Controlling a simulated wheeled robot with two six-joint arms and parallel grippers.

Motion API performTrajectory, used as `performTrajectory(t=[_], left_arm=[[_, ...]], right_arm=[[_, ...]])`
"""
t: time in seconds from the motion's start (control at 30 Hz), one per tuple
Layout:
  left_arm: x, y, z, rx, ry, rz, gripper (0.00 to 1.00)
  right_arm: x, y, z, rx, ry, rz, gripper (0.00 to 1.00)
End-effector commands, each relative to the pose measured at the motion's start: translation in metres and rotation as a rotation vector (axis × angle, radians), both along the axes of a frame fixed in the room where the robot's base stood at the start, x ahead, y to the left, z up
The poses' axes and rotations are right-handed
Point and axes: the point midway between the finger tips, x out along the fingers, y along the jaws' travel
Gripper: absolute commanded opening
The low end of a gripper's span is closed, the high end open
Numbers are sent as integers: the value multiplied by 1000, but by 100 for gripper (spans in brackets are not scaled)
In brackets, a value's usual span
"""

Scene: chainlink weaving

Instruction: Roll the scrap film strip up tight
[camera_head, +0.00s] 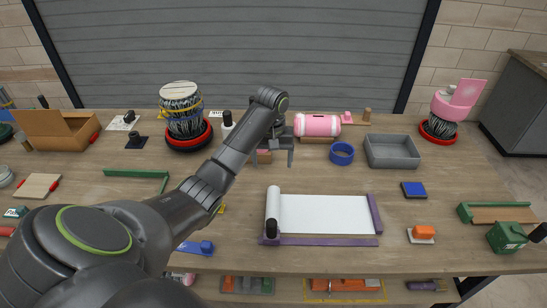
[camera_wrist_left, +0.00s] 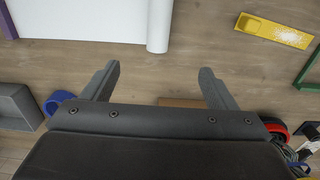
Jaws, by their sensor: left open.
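The film strip (camera_head: 325,213) is a white sheet lying flat on the table, with a rolled white cylinder (camera_head: 273,203) along its left end. A dark cylinder (camera_head: 271,229) stands at the near end of that roll. Purple bars run along the sheet's near and right edges. In the left wrist view, the sheet (camera_wrist_left: 85,18) and its roll (camera_wrist_left: 158,25) show at the top. My left gripper (camera_head: 277,161) is open and empty, beyond the strip's far edge and apart from it; its fingers also show in the wrist view (camera_wrist_left: 160,72). My right gripper is not in view.
A blue ring (camera_head: 342,154), a grey tray (camera_head: 391,152) and a pink cylinder (camera_head: 317,126) stand behind the strip. A blue pad (camera_head: 414,190) and an orange-topped block (camera_head: 423,233) lie to its right. A yellow piece (camera_wrist_left: 273,30) lies beyond the roll.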

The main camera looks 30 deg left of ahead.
Motion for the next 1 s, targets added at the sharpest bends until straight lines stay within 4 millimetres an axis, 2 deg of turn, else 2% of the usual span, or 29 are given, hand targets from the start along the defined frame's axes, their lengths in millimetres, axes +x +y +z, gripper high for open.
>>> performTrajectory(t=[0.03,0.1,0.3,0.4,0.47,0.6,0.77,1.0], left_arm=[[0,0,-12,0,0,-1,80],[0,0,-20,1,-1,-1,80],[0,0,-43,1,-1,-1,80],[0,0,-54,1,-1,-1,80],[0,0,-61,1,-1,-1,80],[0,0,-88,0,1,0,80],[0,-1,-110,0,2,0,80],[0,-1,-136,-1,1,-1,80]], right_arm=[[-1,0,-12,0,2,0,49],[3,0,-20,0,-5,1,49],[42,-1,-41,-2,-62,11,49],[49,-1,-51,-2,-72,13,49],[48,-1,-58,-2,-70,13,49],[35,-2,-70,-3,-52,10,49],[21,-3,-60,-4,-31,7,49],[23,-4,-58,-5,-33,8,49]])
